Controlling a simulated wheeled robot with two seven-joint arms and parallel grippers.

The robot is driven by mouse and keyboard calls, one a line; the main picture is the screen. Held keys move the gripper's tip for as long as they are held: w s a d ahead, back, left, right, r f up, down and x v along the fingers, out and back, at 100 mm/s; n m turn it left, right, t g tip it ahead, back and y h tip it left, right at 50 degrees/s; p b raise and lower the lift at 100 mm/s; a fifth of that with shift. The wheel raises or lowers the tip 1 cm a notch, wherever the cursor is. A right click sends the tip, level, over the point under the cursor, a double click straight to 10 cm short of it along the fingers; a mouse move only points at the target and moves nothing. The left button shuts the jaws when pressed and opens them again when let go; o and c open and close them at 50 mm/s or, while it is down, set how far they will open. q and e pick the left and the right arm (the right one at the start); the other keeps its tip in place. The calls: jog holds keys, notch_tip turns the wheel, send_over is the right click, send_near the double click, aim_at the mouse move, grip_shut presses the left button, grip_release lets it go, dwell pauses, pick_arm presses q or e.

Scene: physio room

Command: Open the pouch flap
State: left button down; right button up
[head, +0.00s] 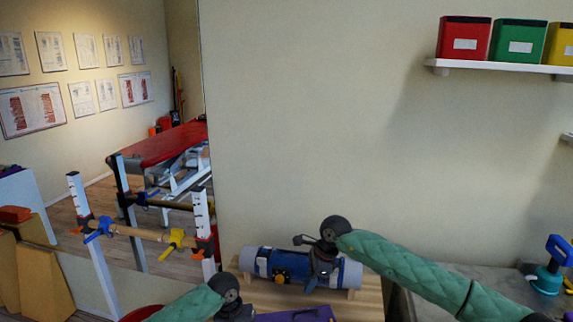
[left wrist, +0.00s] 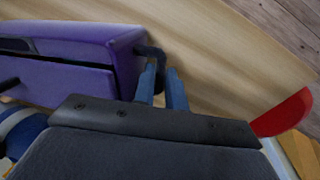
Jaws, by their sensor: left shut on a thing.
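The purple pouch (head: 305,314) lies on a wooden surface, cut off by the bottom edge of the head view. In the left wrist view the pouch (left wrist: 70,65) fills the upper left, with a dark strip along its side and a dark tab (left wrist: 150,50) at its right end. My left gripper (left wrist: 163,82) is shut on this tab, its two blue fingers on either side of it. My right gripper (head: 318,274) hangs at the blue roll with grey ends (head: 265,262); its fingertips are not clear, nor whether it touches the roll.
The blue roll rests on a wooden stand (head: 245,277) against the wall. A red object (left wrist: 284,112) lies right of my left gripper, partly hidden. A teal kettlebell-like thing (head: 548,280) stands on the grey surface at right. Bare wood (left wrist: 215,50) shows beyond the pouch.

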notch_tip(320, 180, up, 6)
jog(key=shift+f, duration=0.15)
dwell(0.9)
pick_arm(q)
jog(key=c, duration=1.5)
grip_release()
